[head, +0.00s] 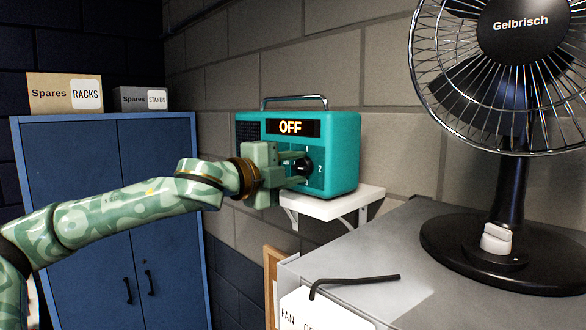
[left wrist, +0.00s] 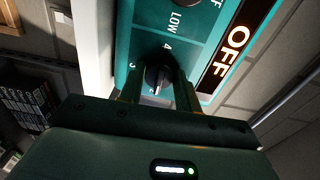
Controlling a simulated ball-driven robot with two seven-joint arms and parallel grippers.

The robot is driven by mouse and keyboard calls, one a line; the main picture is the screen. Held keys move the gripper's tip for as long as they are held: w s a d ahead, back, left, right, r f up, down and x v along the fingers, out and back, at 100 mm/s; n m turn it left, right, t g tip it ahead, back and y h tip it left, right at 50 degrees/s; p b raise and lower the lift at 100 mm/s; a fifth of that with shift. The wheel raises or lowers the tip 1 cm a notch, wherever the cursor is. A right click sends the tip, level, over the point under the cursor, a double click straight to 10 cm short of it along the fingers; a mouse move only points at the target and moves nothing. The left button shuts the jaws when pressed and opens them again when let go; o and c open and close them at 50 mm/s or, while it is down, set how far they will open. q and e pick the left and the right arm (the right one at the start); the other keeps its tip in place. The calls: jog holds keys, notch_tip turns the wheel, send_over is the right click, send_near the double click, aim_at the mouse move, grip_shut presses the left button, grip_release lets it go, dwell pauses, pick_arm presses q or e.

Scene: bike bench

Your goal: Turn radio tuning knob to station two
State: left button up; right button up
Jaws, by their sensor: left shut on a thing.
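The teal radio (head: 342,160) stands on a small white wall shelf; its black display (head: 291,127) reads OFF. Its black tuning knob (head: 304,166) has 1 above, 2 at right and 3 below. My left gripper (head: 298,167) reaches in from the left, its green fingers shut on the knob. In the left wrist view, the knob (left wrist: 156,77) sits between the fingertips. My right gripper is out of view.
A black fan (head: 500,120) stands on a grey cabinet (head: 400,270) at right, with a hex key (head: 350,281) on its near edge. A blue cabinet (head: 155,220) with spares boxes stands at left. The white shelf (head: 335,207) juts out under the radio.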

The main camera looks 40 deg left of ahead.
pick_arm(q)
jog(key=shift+f+n, duration=0.1)
jog(key=shift+n, duration=0.5)
jog(key=o, duration=1)
jog(key=shift+c, duration=0.2)
jog(key=s+b, duration=0.1)
jog(key=b, duration=0.2)
jog(key=s+b, duration=0.2)
jog(key=b, duration=0.2)
jog(key=shift+a+f, duration=0.2)
jog(key=shift+f, duration=0.2)
send_near(299, 171)
jog(key=s+r, duration=0.1)
jog(key=s, duration=0.6)
jog(key=shift+s+a+f, duration=0.1)
jog(key=shift+s+a, duration=0.1)
jog(key=shift+s, duration=0.35)
